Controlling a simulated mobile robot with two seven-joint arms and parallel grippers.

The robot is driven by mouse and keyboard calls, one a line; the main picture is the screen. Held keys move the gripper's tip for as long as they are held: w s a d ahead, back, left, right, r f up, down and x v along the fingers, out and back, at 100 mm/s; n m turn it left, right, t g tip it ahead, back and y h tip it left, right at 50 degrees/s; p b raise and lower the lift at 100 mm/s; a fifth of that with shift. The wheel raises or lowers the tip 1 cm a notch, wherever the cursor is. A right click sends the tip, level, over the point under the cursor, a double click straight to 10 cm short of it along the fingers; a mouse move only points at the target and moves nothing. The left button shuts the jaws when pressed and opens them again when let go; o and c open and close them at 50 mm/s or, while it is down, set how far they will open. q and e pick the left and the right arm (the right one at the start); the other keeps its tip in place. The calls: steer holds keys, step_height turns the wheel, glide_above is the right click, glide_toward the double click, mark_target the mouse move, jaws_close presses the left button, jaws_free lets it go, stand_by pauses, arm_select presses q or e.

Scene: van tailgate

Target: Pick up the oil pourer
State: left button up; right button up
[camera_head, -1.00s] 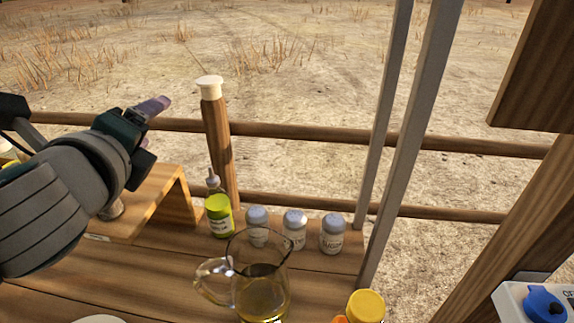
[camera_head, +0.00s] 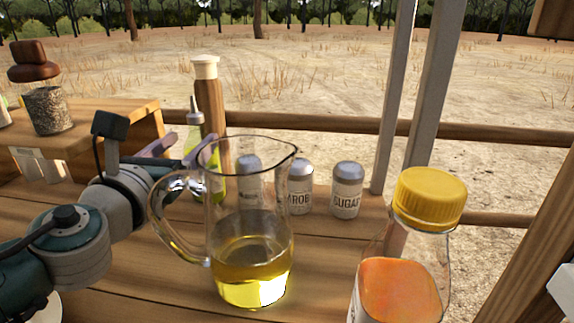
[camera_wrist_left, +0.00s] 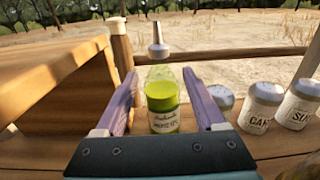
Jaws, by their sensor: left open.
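The oil pourer, a clear bottle of yellow-green oil with a grey spout, stands upright on the wooden surface behind the glass jug in the head view (camera_head: 194,133). In the left wrist view it stands, label facing me, between the finger lines (camera_wrist_left: 162,95). My left gripper (camera_head: 183,150) is open and reaches toward it from the left front. In the wrist view its two purple fingers (camera_wrist_left: 160,82) lie on either side of the bottle, with gaps visible. The jug hides part of the bottle in the head view. My right gripper is out of view.
A glass jug of oil (camera_head: 250,270) stands close in front. Shakers, including the sugar one (camera_head: 346,190), stand to the right of the pourer. A yellow-capped jar (camera_head: 430,200) is at front right.

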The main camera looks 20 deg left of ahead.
arm_select(q)
steer(key=shift+w+a+r, duration=0.15)
steer(key=shift+w+r, duration=0.15)
steer(key=shift+w, duration=0.45)
steer(key=b+x, duration=0.1)
steer(key=x, duration=0.4)
steer(key=shift+w+b, duration=0.3)
steer(key=shift+b, duration=0.05)
steer(key=shift+c, duration=0.4)
steer(key=shift+a, duration=0.1)
jaws_close()
